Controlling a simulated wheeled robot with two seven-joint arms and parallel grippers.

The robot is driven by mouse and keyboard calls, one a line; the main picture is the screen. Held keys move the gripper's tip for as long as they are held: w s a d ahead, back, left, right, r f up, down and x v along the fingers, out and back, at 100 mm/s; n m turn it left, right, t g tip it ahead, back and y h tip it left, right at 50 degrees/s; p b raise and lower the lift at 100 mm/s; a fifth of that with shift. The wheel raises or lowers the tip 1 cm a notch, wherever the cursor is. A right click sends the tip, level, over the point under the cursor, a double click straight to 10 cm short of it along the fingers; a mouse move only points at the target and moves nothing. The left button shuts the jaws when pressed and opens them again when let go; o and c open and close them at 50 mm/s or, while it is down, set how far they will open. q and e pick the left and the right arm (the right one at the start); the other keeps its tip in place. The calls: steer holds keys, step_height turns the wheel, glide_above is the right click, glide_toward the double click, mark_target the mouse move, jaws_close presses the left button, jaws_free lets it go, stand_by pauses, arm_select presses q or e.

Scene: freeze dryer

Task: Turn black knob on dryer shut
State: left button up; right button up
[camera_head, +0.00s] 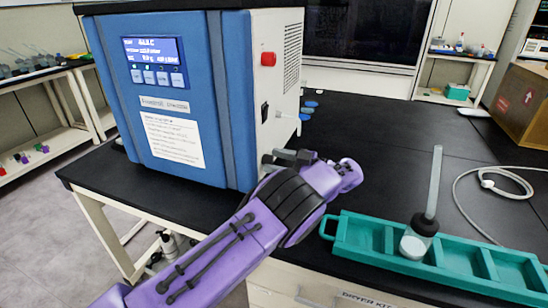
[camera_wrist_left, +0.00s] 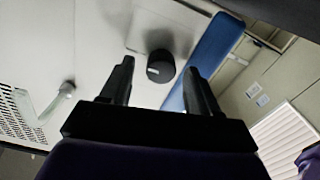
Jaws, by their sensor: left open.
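The freeze dryer (camera_head: 185,120) is a blue-fronted box with a white side, standing on the black bench top. In the left wrist view, the black knob (camera_wrist_left: 160,66) is a short round cylinder on the dryer's white side. My left gripper (camera_head: 285,158) is beside the lower part of that side. In the left wrist view its two dark fingers are open, with the knob appearing in the gap between their tips. I cannot tell whether they touch it. In the head view the knob is hidden or cannot be made out near my gripper. My right gripper is not in view.
A teal rack (camera_head: 450,262) holding a glass flask (camera_head: 418,238) stands right of my left arm. A white cable (camera_head: 505,180) lies behind it, and a cardboard box (camera_head: 522,105) is at the far right. A red button (camera_head: 267,59) sticks out of the dryer's side.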

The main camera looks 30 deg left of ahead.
arm_select(q)
steer(key=shift+s+a, duration=0.2)
steer(key=shift+a, duration=0.35)
steer(key=c, duration=1)
steer(key=shift+c, duration=0.2)
steer(key=n+b, duration=0.2)
steer(key=n, duration=0.2)
steer(key=shift+f+n, duration=0.15)
steer(key=shift+n, duration=0.25)
steer(key=n+b, duration=0.2)
steer(key=n, duration=0.2)
steer(key=shift+n+b, duration=0.3)
steer(key=shift+b, duration=0.05)
steer(key=n+b, duration=0.2)
steer(key=n, duration=0.2)
steer(key=shift+s+f+n+b, duration=0.1)
steer(key=shift+f+n+b, duration=0.05)
steer(key=shift+n+b, duration=1.55)
steer(key=shift+n, duration=0.5)
